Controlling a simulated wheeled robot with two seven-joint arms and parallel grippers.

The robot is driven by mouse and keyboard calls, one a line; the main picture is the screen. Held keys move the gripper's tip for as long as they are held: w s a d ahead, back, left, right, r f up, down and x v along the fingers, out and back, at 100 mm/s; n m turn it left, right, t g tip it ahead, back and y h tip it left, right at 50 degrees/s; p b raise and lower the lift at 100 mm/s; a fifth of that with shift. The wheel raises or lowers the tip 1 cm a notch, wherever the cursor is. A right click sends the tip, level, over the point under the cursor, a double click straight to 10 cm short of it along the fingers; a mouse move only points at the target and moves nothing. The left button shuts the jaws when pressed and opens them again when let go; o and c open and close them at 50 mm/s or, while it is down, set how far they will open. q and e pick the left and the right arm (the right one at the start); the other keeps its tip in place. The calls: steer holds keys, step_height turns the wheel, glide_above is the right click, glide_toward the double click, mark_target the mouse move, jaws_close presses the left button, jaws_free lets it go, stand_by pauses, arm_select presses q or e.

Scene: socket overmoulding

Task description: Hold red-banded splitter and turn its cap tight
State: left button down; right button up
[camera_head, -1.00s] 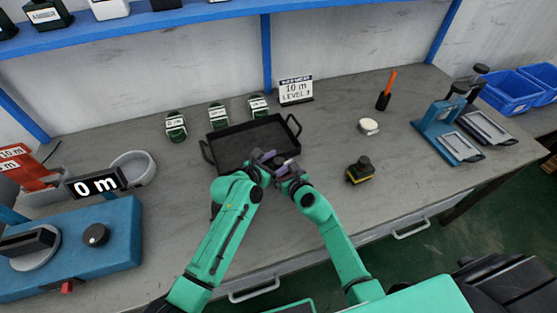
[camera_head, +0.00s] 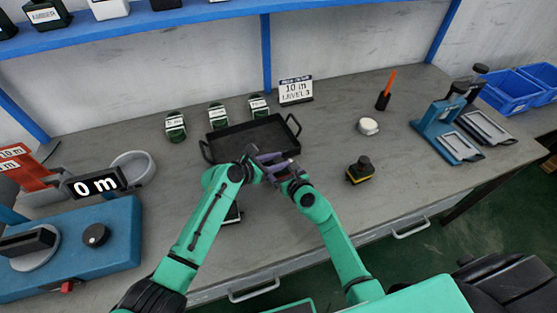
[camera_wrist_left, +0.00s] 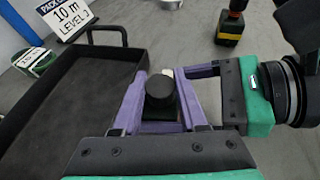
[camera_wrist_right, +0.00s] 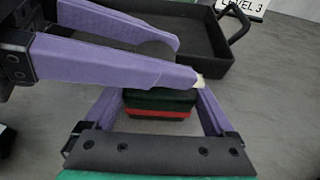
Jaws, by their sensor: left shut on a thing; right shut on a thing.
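The red-banded splitter (camera_wrist_right: 160,106) is a dark green block with a red stripe, seen upright in the right wrist view. My right gripper (camera_wrist_right: 158,103) is shut on its body, one purple finger on each side. Its round black cap (camera_wrist_left: 160,87) shows between my left gripper's fingers in the left wrist view. My left gripper (camera_head: 267,161) comes in from the left above the body and is shut on the cap. In the head view both grippers meet in front of the black tray and mostly hide the splitter. I cannot tell how tightly the cap sits.
The black tray (camera_head: 212,158) lies just behind the grippers. A yellow-banded splitter (camera_head: 360,171) and a white round piece (camera_head: 368,126) stand to the right. A "10 m LEVEL 3" sign (camera_head: 296,90) stands behind. A blue machine (camera_head: 120,235) is at left.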

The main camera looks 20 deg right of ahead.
arm_select(q)
steer(key=m+g, duration=0.1)
steer(key=g, duration=0.1)
steer(key=m+g+h, duration=0.1)
steer(key=m+g, duration=0.1)
steer(key=shift+w+a+m, duration=0.1)
steer(key=shift+w+m, duration=0.1)
steer(key=shift+m, duration=0.1)
arm_select(e)
steer(key=shift+d, duration=0.1)
arm_select(q)
steer(key=shift+s+r+m+g, duration=0.1)
steer(key=shift+s+m+g, duration=0.1)
steer(key=shift+m+g, duration=0.1)
arm_select(e)
steer(key=shift+f, duration=0.1)
arm_select(q)
steer(key=shift+c, duration=2.2)
jaws_free()
steer(key=v, duration=1.1)
steer(key=shift+a, duration=0.4)
steer(key=shift+r, duration=0.1)
